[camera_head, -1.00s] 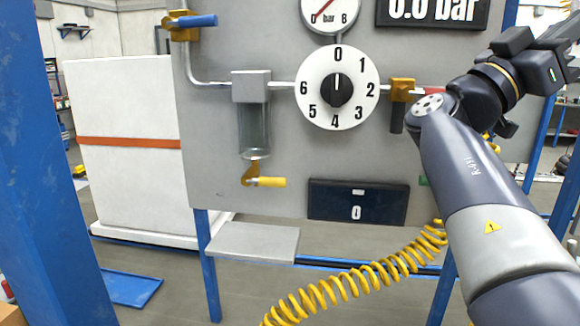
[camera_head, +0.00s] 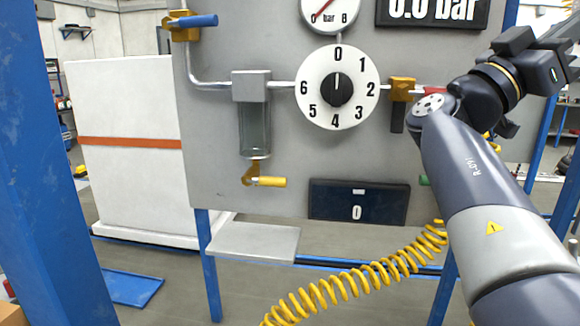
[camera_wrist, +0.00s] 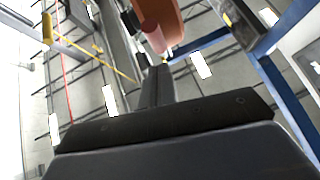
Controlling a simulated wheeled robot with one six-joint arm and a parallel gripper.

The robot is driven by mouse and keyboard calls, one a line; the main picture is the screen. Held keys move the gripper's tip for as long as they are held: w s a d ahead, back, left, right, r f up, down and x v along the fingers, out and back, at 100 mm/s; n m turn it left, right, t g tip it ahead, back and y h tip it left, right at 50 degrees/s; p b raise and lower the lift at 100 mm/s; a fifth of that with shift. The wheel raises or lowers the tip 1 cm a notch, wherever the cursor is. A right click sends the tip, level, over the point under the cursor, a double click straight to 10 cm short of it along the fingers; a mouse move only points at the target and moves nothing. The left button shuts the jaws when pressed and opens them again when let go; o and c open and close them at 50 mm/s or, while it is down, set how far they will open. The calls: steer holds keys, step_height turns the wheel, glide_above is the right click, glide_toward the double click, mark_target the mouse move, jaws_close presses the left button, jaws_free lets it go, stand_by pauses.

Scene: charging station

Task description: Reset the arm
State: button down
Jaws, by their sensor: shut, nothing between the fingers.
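My arm (camera_head: 480,180) rises from the lower right of the head view and bends at the elbow beside the panel. In the wrist view my gripper (camera_wrist: 158,78) is shut and empty, a narrow dark shape pointing up the picture. A pinkish-red cylinder (camera_wrist: 152,36) and an orange part (camera_wrist: 165,18) show just beyond its tip; whether they touch it, I cannot tell.
The grey panel (camera_head: 285,190) carries a dial (camera_head: 312,88) pointing at 0, a yellow-handled valve (camera_head: 268,181), a blue-handled valve (camera_head: 196,21) and a red-handled valve (camera_head: 401,88) close to my elbow. A yellow coiled hose (camera_head: 350,285) hangs in front.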

steer(key=b+v, duration=0.2)
steer(key=v, duration=0.9)
steer(key=w+d+f+p+x, duration=0.1)
steer(key=p+x, duration=0.4)
steer(key=x, duration=0.9)
steer(key=a+m+y+p, duration=0.1)
steer(key=a+y+p, duration=0.2)
steer(key=a+p, duration=0.6)
steer(key=shift+a+r+g, duration=0.2)
steer(key=shift+a+g, duration=0.1)
steer(key=shift+a, duration=1)
steer(key=shift+d, duration=0.15)
